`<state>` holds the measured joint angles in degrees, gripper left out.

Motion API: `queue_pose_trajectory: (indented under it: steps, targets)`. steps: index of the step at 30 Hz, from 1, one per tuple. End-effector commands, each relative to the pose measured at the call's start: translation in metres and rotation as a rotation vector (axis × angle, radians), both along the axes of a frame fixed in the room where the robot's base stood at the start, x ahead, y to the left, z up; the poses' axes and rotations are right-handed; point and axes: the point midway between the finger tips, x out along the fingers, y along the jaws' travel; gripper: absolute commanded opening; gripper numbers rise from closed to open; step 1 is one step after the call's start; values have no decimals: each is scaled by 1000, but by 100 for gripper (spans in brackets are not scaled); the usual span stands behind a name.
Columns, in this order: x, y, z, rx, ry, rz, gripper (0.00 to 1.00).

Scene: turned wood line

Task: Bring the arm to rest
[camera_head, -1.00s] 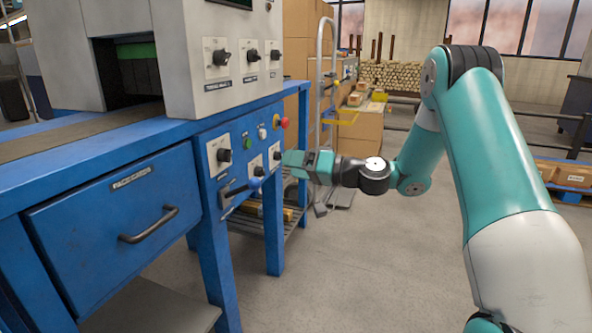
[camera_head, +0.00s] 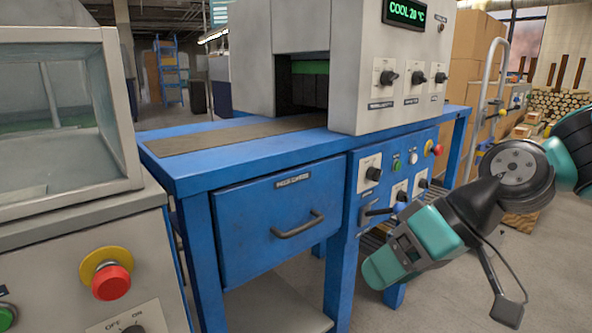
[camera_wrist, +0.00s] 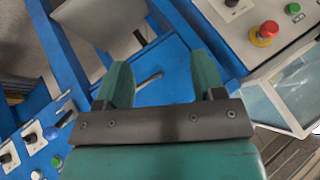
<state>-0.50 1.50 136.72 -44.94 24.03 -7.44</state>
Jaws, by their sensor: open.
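My gripper (camera_head: 385,272) is teal and hangs in front of the blue bench, to the right of its drawer in the head view. In the wrist view its two teal fingers (camera_wrist: 160,78) stand apart with nothing between them. The rest of my arm reaches in from the right edge of the head view. The gripper's tips overlap the lower part of the bench's control panel (camera_head: 392,150) in the picture; I see no contact.
The blue bench (camera_head: 200,170) carries a grey machine with a display reading COOL 20 °C (camera_head: 404,13). Its drawer (camera_head: 255,235) is shut. A grey machine with a red button (camera_head: 111,282) stands at left. Open floor shows at right.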

Motion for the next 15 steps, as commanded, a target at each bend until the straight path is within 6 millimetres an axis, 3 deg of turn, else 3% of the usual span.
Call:
queue_pose_trajectory:
  steps: [1,3,10,12,15]
  targets:
    - [-24,2,1,-60,15,27,63]
    - [-50,-1,-1,-139,43,43,63]
    - [-123,-26,-7,-356,109,57,63]
    - [-117,-26,21,-348,115,50,63]
    - [-117,-25,44,-347,114,50,63]
